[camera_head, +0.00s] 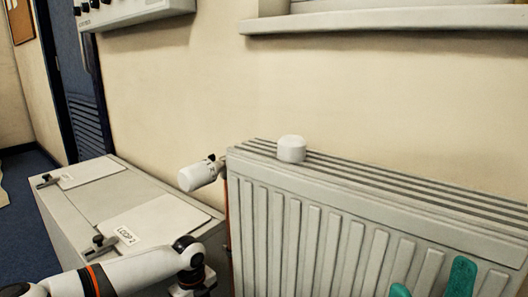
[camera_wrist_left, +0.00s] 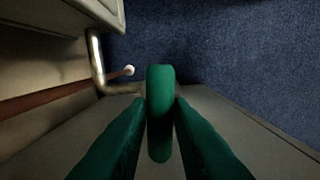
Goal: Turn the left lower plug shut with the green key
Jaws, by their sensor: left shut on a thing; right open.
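The green key (camera_wrist_left: 160,112) stands upright in the left wrist view, between the two dark green fingers of my left gripper (camera_wrist_left: 160,108), which is shut on it. In the head view my left arm shows at the bottom left, but its gripper and the key are out of sight. My right gripper (camera_head: 432,278) is open and empty at the bottom right, in front of the radiator (camera_head: 300,235). I cannot make out the left lower plug for certain. A small pale-tipped stub (camera_wrist_left: 129,71) sits by a metal pipe elbow (camera_wrist_left: 98,72), left of the key's top and apart from it.
A white thermostatic valve head (camera_head: 198,176) sticks out at the radiator's left end above a copper pipe (camera_head: 228,212). A white cap (camera_head: 291,149) rests on the radiator's top. A grey cabinet (camera_head: 85,205) with panels and clamp-like handles stands left. Blue carpet (camera_wrist_left: 235,50) is clear.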

